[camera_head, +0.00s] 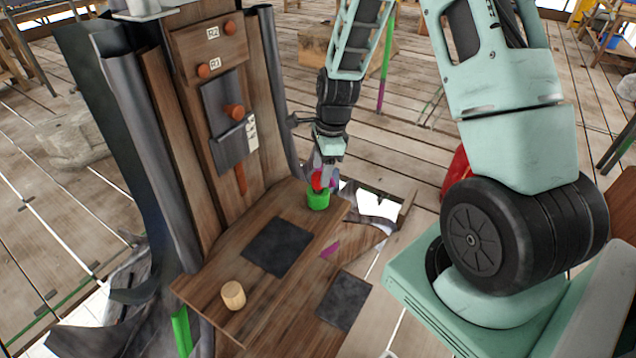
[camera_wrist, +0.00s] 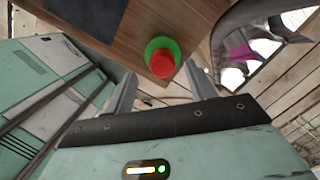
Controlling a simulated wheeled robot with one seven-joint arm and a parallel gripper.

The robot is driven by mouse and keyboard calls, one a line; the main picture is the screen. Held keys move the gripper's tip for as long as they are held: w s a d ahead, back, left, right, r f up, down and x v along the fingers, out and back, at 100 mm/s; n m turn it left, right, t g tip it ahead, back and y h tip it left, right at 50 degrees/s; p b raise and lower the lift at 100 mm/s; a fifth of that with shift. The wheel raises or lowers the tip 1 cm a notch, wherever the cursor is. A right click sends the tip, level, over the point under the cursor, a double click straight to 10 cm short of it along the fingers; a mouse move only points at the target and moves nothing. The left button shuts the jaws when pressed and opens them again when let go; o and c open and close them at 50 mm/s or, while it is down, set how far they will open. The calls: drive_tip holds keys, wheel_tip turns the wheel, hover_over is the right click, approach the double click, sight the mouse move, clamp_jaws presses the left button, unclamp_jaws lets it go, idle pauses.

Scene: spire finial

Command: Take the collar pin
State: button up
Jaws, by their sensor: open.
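A red pin (camera_head: 317,180), which looks like the collar pin, stands in a green round holder (camera_head: 318,202) at the far right corner of the wooden shelf. In the wrist view, the red round top (camera_wrist: 162,65) sits inside the green rim (camera_wrist: 161,44). My gripper (camera_head: 326,176) is pointed down at the red pin, very close to it. In the wrist view, its two fingers (camera_wrist: 160,72) are apart, with the red top between and just beyond their tips. I cannot tell whether either finger touches it.
An upright wooden panel (camera_head: 187,45) with orange pegs and a dark plate (camera_head: 222,105) stands left of my gripper. The wooden shelf (camera_head: 205,278) bears a dark square pad (camera_head: 277,246) and a small wooden barrel (camera_head: 233,295). Another dark pad (camera_head: 344,300) lies to the right.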

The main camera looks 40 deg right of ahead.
sight(318, 174)
drive_tip(key=shift+w+a+f+p, duration=0.15)
drive_tip(key=shift+f+p, duration=0.05)
drive_tip(key=shift+f, duration=0.6)
drive_tip(key=shift+w+a+f+p, duration=0.1)
drive_tip(key=shift+a+f+p, duration=0.1)
drive_tip(key=shift+f, duration=0.6)
drive_tip(key=shift+w+a+f+p, duration=0.1)
drive_tip(key=shift+w+f+p, duration=0.1)
drive_tip(key=shift+f, duration=0.6)
drive_tip(key=c, duration=1.1)
